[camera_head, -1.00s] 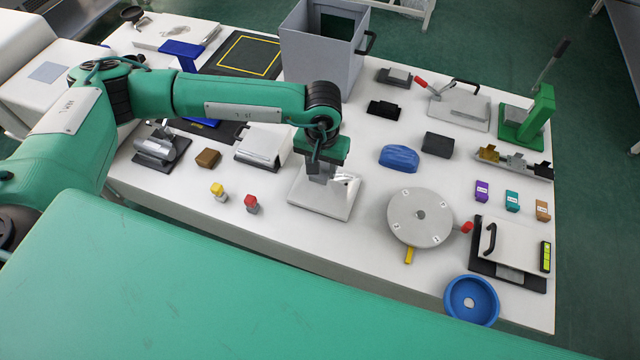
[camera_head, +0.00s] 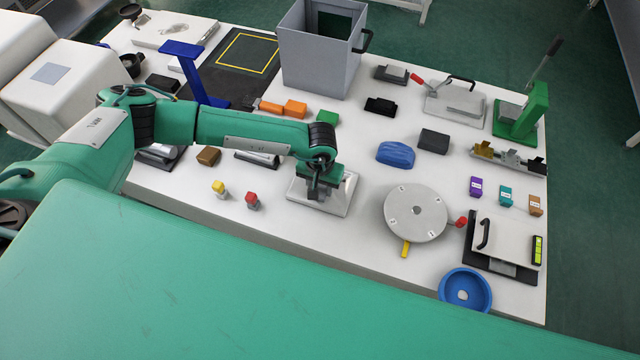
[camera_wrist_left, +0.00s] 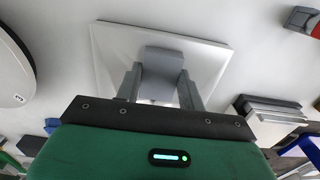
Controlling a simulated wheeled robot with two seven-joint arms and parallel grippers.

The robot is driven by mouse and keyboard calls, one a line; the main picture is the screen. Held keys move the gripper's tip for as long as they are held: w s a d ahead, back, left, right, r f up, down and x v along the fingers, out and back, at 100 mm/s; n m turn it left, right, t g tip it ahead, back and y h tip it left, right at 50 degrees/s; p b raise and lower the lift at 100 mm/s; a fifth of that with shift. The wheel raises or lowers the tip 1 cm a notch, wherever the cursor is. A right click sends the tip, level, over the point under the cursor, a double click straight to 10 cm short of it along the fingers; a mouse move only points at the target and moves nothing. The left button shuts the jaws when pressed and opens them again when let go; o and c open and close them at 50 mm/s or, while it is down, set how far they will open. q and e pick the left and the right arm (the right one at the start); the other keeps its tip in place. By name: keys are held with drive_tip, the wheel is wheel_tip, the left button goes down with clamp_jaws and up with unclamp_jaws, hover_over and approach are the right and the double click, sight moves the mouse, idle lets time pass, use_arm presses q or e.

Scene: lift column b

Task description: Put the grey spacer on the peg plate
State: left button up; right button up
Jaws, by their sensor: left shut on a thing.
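My left gripper (camera_head: 321,192) is over the light square peg plate (camera_head: 340,207) in the head view, pointing down. In the left wrist view, the gripper's two fingers (camera_wrist_left: 160,88) are shut on the grey spacer (camera_wrist_left: 164,66), a blocky grey piece held between them. The pale peg plate (camera_wrist_left: 206,60) lies behind the spacer in that view. The gripper hides the middle of the plate, so I cannot see any pegs or tell whether the spacer touches them. My right gripper is not in view.
A blue bowl (camera_head: 465,290) sits near the front edge. A tall grey bin (camera_head: 320,65) stands behind.

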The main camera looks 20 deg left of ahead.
sight(320, 188)
use_arm(q)
drive_tip(key=shift+f, duration=0.15)
drive_tip(key=o, duration=1)
drive_tip(key=shift+r, duration=0.4)
wheel_tip(320, 188, up, 12)
drive_tip(key=b, duration=0.2)
drive_tip(key=shift+f+b, duration=0.2)
drive_tip(key=shift+b, duration=0.2)
